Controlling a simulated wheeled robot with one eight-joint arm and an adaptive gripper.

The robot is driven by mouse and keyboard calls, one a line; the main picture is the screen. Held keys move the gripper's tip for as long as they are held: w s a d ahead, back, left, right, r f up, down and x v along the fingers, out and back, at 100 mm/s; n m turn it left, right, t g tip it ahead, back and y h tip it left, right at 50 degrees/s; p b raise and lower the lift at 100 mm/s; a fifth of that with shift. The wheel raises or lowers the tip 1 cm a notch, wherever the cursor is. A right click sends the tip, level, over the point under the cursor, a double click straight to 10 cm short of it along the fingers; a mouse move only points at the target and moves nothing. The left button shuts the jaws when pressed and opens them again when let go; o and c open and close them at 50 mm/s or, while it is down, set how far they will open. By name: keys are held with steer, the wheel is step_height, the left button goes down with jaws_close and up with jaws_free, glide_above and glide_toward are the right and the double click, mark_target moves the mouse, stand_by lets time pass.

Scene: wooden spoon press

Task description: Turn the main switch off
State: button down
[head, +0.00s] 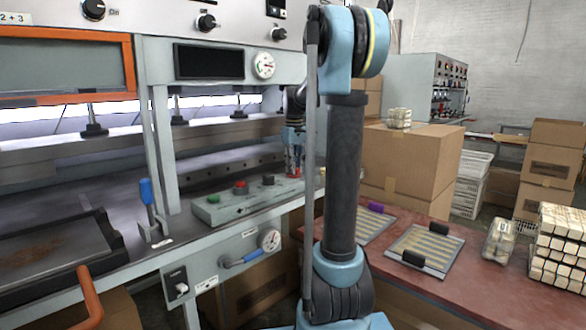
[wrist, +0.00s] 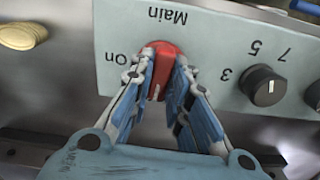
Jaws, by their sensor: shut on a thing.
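The main switch is a red rotary knob (wrist: 161,56) on a pale grey-green panel (wrist: 210,42) in the wrist view. The labels "Main" and "On" appear upside down beside it; "On" is to its left. A white mark on the knob points toward the bottom of the picture. My gripper (wrist: 165,72) is shut on the knob, one blue-padded finger on each side. In the head view my gripper (head: 293,160) shows beside the press, partly behind my arm.
A black numbered dial (wrist: 263,86) is right of the switch and a yellowish button (wrist: 22,36) at top left. In the head view, a button box (head: 222,208), a blue-handled lever (head: 147,192) and a gauge (head: 269,240) are on the press. Cardboard boxes (head: 410,165) stand behind my arm.

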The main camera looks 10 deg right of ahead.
steer(key=shift+w+n, duration=0.1)
steer(key=shift+n, duration=0.4)
steer(key=c, duration=1.5)
jaws_free()
step_height(320, 180, up, 12)
